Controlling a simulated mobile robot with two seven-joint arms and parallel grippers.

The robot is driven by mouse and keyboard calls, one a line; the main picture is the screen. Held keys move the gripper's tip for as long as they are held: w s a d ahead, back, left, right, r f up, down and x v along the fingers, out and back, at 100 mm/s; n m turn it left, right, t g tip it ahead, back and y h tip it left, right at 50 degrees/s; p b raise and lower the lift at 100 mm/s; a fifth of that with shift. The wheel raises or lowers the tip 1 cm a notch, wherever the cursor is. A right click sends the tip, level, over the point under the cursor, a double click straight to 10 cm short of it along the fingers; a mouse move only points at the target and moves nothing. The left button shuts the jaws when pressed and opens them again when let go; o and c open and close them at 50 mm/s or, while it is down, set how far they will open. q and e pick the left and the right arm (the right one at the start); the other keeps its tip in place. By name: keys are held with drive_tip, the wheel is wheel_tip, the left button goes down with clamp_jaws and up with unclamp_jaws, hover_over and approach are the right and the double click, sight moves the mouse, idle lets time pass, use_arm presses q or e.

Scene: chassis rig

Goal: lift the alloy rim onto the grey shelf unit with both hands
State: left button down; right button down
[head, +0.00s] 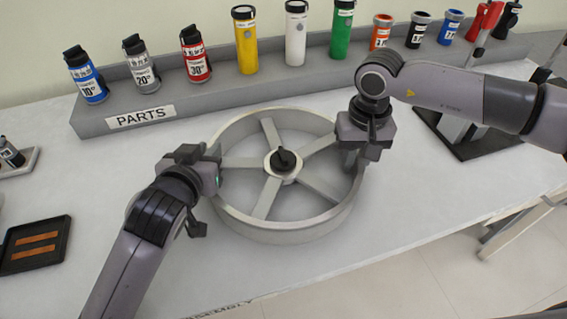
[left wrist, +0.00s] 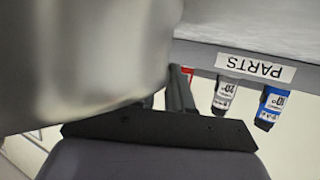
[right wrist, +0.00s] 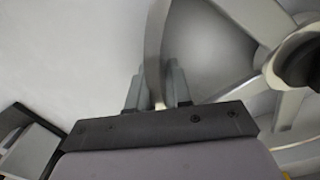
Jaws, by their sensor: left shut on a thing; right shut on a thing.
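The alloy rim (head: 265,233) is a large silver wheel with several spokes and a black piece at its hub. It appears level over the white table, between my grippers. I cannot tell whether it touches the table. My left gripper (head: 214,168) is shut on its left edge; the rim also fills much of the left wrist view (left wrist: 85,60). My right gripper (head: 352,150) is shut on its right edge; the right wrist view shows the rim wall (right wrist: 154,55) between the fingers. I cannot identify a separate grey shelf unit in these views.
A long grey rack (head: 90,124) labelled PARTS stands behind the rim, with several coloured bottles and small canisters along it. A black tray (head: 62,228) with orange strips lies at left. A dark-based stand (head: 465,145) is at right. Bare table lies in front of the rim.

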use_arm(q)
drive_tip(key=shift+a, duration=0.1)
use_arm(e)
drive_tip(key=shift+w+d, duration=0.1)
drive_tip(key=shift+d, duration=0.05)
